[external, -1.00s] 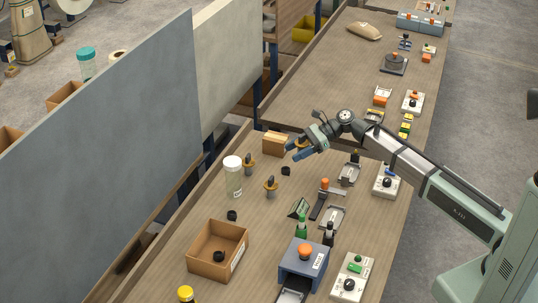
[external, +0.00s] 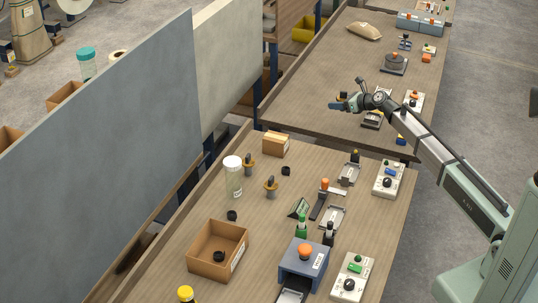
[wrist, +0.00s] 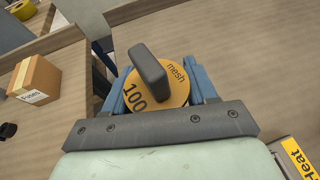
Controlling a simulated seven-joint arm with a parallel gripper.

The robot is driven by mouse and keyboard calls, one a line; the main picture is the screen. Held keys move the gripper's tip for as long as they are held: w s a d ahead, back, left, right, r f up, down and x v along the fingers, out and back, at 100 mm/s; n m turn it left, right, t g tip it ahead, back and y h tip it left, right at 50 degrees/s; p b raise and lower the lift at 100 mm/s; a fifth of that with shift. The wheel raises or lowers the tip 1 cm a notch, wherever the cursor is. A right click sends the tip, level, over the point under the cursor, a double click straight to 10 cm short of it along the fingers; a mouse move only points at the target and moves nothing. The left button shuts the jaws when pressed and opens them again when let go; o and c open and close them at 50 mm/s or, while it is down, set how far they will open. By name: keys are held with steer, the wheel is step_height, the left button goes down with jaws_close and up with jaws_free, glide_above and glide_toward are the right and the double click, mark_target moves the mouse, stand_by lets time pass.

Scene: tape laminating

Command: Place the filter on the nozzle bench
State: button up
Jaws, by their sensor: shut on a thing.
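My gripper (external: 341,106) is shut on the filter (wrist: 177,92), a yellow-orange disc marked "100 mesh" with a dark grey upright handle, seen from above between the blue fingers in the wrist view. In the external view my gripper is raised over the near part of the far bench (external: 335,75). Two similar orange-and-grey pieces (external: 270,188) stand on the near bench (external: 200,215). No label shows which bench is the nozzle bench.
A cardboard box (external: 276,144) sits at the near bench's far end; it also shows in the wrist view (wrist: 34,80). A gap separates the benches. Control boxes (external: 388,180) line the near bench's right side. The far bench's left part is clear.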

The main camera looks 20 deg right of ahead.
mark_target(338, 121)
steer(key=shift+w+d+f+m+t+h, duration=0.2)
steer(key=shift+w+d+f+m+h, duration=0.25)
steer(key=shift+f, duration=0.85)
steer(key=shift+w+d+f+m+t+h, duration=0.2)
steer(key=shift+f+m+h, duration=0.35)
steer(key=shift+f, duration=0.7)
steer(key=shift+w+d+f+m+t+h, duration=0.25)
steer(key=shift+w+f+m+h, duration=0.2)
steer(key=shift+f, duration=0.85)
steer(key=shift+s+f, duration=0.1)
steer(key=o, duration=1.1)
steer(key=shift+o, duration=0.2)
steer(key=v, duration=1.2)
